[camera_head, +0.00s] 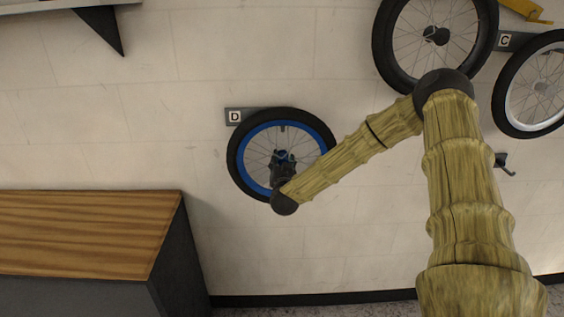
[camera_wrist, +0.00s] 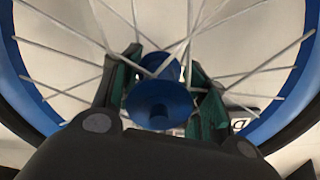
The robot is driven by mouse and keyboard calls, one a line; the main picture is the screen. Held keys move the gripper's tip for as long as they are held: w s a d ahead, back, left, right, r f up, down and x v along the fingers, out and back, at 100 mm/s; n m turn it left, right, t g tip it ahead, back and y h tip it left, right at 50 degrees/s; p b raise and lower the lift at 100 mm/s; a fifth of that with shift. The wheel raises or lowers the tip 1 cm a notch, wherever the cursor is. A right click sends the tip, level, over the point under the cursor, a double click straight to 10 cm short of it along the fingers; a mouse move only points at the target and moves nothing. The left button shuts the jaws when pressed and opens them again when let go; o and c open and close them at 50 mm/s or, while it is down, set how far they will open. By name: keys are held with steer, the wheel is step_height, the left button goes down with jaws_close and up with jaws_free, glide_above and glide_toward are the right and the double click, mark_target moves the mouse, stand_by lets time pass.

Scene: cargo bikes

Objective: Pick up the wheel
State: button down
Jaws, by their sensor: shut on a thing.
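A wheel with a black tyre and a blue rim (camera_head: 245,138) is against the wall beside the plate marked D, at the middle left of the head view. My gripper (camera_head: 283,160) is in front of its centre. In the wrist view my gripper (camera_wrist: 162,90) has its two fingers on either side of the blue hub (camera_wrist: 160,103), and it is shut on the wheel there. The blue rim (camera_wrist: 40,100) and the silver spokes fill the wrist view. The wheel's contact with its wall hook is hidden.
The plate marked D (camera_head: 235,117) is on the pale wall. A black-tyred wheel (camera_head: 385,45) and a white-rimmed wheel (camera_head: 503,100) hang at upper right near plate C (camera_head: 506,41). An empty hook (camera_head: 503,165) is below. A wood-topped cabinet (camera_head: 80,230) stands lower left.

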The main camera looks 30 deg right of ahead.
mark_target(282, 154)
steer(key=shift+r, duration=0.25)
steer(key=shift+r+b, duration=0.9)
steer(key=shift+r, duration=0.6)
steer(key=s+r+b, duration=0.1)
steer(key=s+b, duration=0.3)
steer(key=s, duration=1.2)
steer(key=shift+a+r, duration=0.3)
steer(key=shift+a, duration=0.15)
